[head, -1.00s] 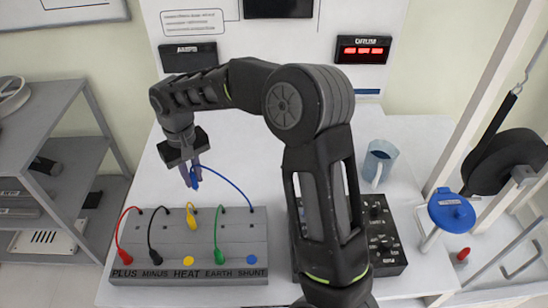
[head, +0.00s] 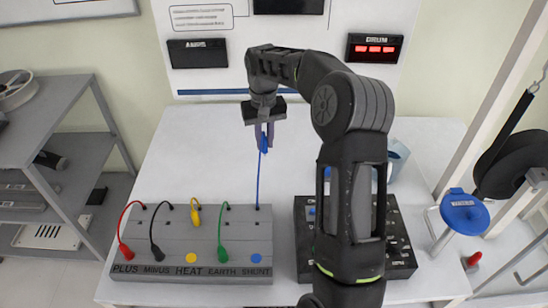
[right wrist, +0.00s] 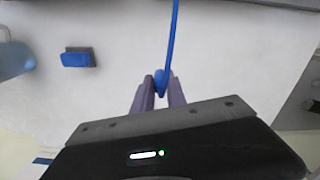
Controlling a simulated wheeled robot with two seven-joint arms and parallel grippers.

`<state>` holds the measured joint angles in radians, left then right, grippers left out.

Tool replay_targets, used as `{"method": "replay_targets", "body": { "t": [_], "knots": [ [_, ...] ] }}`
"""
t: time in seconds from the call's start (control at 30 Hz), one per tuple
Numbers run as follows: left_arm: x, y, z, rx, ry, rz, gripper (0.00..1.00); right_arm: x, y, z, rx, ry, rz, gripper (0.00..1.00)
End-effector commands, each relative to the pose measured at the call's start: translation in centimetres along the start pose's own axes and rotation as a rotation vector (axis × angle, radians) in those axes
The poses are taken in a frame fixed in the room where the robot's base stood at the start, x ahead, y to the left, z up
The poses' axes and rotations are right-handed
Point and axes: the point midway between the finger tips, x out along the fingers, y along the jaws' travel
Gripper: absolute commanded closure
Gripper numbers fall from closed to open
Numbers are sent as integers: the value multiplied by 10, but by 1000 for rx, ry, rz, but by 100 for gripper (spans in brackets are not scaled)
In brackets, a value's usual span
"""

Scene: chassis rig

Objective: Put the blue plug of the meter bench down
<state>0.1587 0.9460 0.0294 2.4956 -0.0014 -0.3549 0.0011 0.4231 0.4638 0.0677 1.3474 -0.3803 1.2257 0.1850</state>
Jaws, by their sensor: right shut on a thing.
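My right gripper (head: 264,136) is shut on the blue plug (head: 264,144) and holds it over the white table, behind the bench's right end. In the right wrist view the blue plug (right wrist: 160,84) sits between the two purple fingers (right wrist: 158,92). Its blue cable (head: 259,180) runs nearly straight to the bench's rear right, above the SHUNT label. The grey meter bench (head: 150,255) stands at the table's front left. Red, black, yellow and green plugs lie on it, each with its cable. My left gripper is not in view.
A black box with knobs (head: 400,252) stands right of the bench, partly behind my arm. A blue-grey mug (head: 397,158) is behind it. A blue block (right wrist: 77,58) lies on the table in the wrist view. The table behind the bench is clear.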

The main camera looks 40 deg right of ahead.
Motion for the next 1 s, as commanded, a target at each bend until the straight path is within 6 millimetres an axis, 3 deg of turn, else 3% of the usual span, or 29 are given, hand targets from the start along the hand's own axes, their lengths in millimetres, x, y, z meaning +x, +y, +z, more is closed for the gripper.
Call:
{"method": "replay_targets", "body": {
  "t": [0.2, 0.3, 0.67, 1.0],
  "knots": [
    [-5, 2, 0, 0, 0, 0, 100, 39, 0, 1, 0, -4, -1, 100],
    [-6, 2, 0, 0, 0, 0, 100, 49, 0, 0, -1, -1, 0, 100],
    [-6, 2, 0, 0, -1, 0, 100, 55, 0, 0, 0, -1, 0, 100],
    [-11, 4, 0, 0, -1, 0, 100, 89, 0, 0, 0, 0, 0, 100]
  ]
}}
